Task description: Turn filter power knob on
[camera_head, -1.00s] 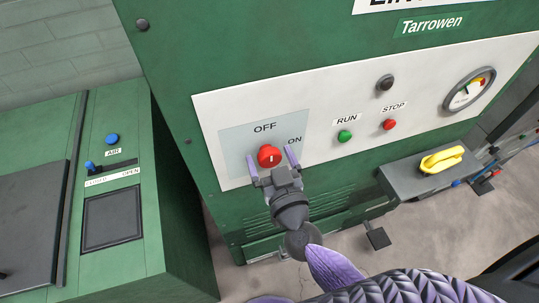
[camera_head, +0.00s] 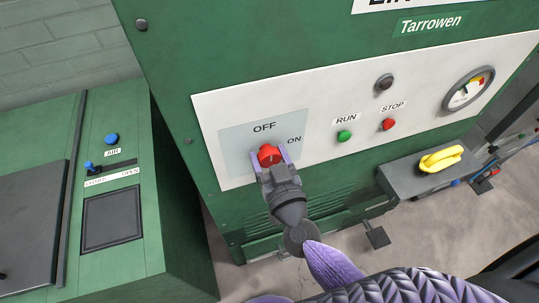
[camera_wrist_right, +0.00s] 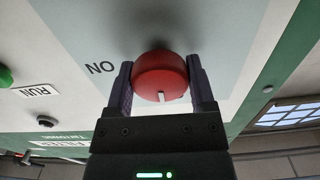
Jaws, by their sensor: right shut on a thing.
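The red filter power knob (camera_head: 269,156) sits on the white panel (camera_head: 225,110) of the green machine, between the OFF label above it and the ON label at its upper right. Its pale mark points up towards OFF in the head view. My right gripper (camera_head: 270,158) is at the knob, with one purple finger on each side, shut on it. In the right wrist view the knob (camera_wrist_right: 160,76) is between the fingertips (camera_wrist_right: 160,88), with the white mark facing the gripper body. My left gripper is not in view.
A green RUN button (camera_head: 344,136), a red STOP button (camera_head: 390,124) and a gauge (camera_head: 468,88) are to the right on the panel. A yellow handle (camera_head: 441,159) lies on a grey box (camera_head: 405,178) at right. A green cabinet (camera_head: 150,235) with blue controls stands at left.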

